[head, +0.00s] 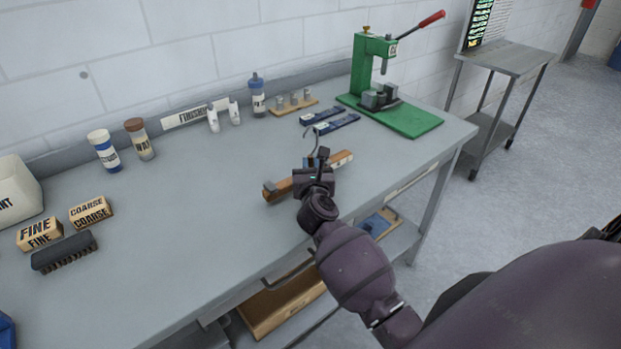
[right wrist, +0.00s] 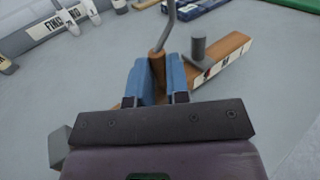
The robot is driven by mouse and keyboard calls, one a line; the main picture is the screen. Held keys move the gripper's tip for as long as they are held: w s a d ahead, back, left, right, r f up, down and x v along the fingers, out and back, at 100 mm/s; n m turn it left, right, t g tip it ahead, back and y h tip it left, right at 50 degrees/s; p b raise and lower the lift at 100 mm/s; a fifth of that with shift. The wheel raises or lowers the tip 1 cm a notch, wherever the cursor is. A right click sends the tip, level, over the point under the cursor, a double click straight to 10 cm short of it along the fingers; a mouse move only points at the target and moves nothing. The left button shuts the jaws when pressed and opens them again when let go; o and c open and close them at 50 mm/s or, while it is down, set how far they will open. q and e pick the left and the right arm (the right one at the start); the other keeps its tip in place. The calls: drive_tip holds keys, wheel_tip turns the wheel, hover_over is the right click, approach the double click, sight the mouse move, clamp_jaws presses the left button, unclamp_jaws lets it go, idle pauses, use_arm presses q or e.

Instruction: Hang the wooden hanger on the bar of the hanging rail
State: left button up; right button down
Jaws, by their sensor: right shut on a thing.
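The wooden hanger shows its grey metal hook (head: 309,137) standing up above my right gripper (head: 318,163) in the head view. In the right wrist view its brown wooden neck (right wrist: 158,62) stands between the two blue fingers of my right gripper (right wrist: 162,80), which is shut on it. The hook rises from the neck and leaves the picture at the top. The lower part of the hanger is hidden by the gripper. A wooden bar (head: 279,188) lies on the bench under the gripper; whether it joins the hanger I cannot tell. My left gripper is not in view.
A grey peg (right wrist: 198,49) stands on the wooden bar, close right of the fingers. Blue tools (head: 337,125) and a green press (head: 400,115) are behind to the right. Bottles (head: 104,151) and blocks (head: 91,212) stand left. The bench (head: 200,215) is clear left of the gripper.

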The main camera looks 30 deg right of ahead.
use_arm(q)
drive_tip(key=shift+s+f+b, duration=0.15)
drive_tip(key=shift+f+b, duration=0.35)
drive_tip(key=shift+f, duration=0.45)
use_arm(e)
drive_tip(key=shift+f, duration=1.55)
drive_tip(key=shift+f, duration=0.1)
drive_tip(key=shift+f, duration=0.1)
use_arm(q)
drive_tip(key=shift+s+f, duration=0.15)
use_arm(e)
drive_tip(key=c, duration=1.1)
unclamp_jaws()
drive_tip(key=shift+s+a+r, duration=0.1)
drive_tip(key=shift+s+r, duration=0.05)
drive_tip(key=shift+r, duration=0.05)
drive_tip(key=v, duration=1.1)
drive_tip(key=shift+s+a, duration=0.15)
drive_tip(key=shift+s, duration=0.15)
